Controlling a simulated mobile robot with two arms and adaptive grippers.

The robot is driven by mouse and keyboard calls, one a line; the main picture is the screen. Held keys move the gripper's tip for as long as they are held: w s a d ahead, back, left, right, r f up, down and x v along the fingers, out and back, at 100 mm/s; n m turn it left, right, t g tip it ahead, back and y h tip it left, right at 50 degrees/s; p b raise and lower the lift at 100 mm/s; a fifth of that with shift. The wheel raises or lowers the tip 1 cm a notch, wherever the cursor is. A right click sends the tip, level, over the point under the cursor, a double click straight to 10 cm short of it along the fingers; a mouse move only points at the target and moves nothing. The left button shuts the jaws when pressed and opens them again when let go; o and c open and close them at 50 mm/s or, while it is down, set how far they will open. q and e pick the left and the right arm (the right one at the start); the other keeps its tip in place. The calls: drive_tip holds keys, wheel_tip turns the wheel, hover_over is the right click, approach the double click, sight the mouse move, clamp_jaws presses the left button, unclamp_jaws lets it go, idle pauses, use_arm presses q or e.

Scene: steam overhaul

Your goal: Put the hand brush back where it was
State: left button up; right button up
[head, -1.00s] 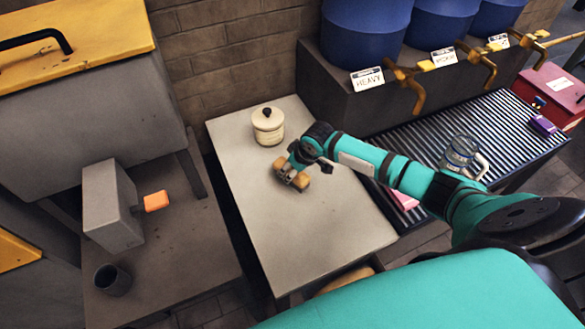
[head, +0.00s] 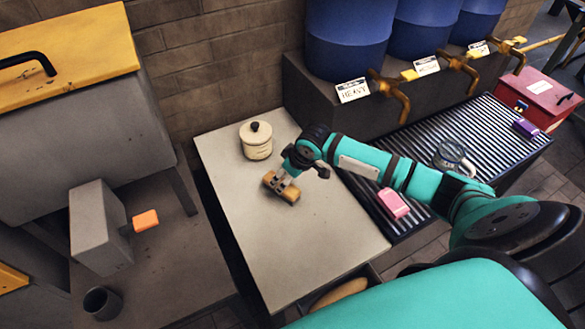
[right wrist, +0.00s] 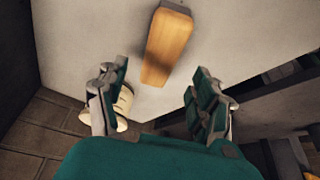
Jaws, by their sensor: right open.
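The hand brush (head: 281,188), a tan wooden block, lies on the pale tabletop (head: 320,243) in front of the lidded jar. My right gripper (head: 287,176) is just over it in the head view. In the right wrist view, the brush (right wrist: 167,45) lies beyond the open fingers (right wrist: 155,88), in line with the gap between them. The fingers look clear of it, with nothing held. Bristles cannot be made out. My left gripper is not in view.
A cream lidded jar (head: 257,143) stands behind the brush. A pink block (head: 393,203) and a glass mug (head: 455,158) are on the ribbed rack (head: 490,135) at right. A tan object (head: 340,292) shows below the table's front edge. The front tabletop is clear.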

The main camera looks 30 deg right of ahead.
drive_tip(key=v, duration=0.7)
idle(0.4)
